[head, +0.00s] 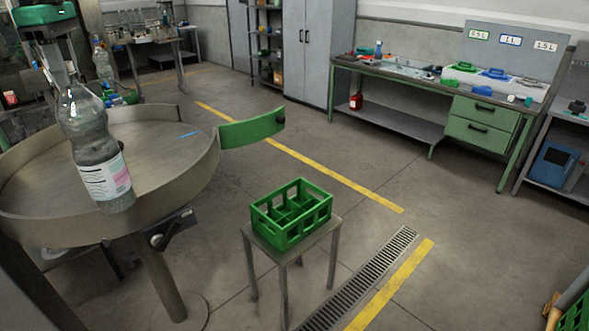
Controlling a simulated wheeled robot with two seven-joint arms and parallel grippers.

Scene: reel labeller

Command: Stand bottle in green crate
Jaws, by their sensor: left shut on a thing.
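A clear plastic bottle (92,145) with a white and pink label shows at the left, tilted slightly. My left gripper (66,84) is shut on it near its top and holds it in front of the round table. I cannot tell whether the bottle's base touches anything. The green crate (276,236) has open compartments and stands on a small metal stool, to the right of the bottle and apart from it. No bottle shows in the crate. My right gripper is not in view.
The round metal table (150,160) has a raised rim and a green curved guide (252,130) at its right. Another bottle (102,60) stands behind it. The small stool (284,262) stands on open floor beside a drain grate (362,278). A workbench (400,88) lines the back right.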

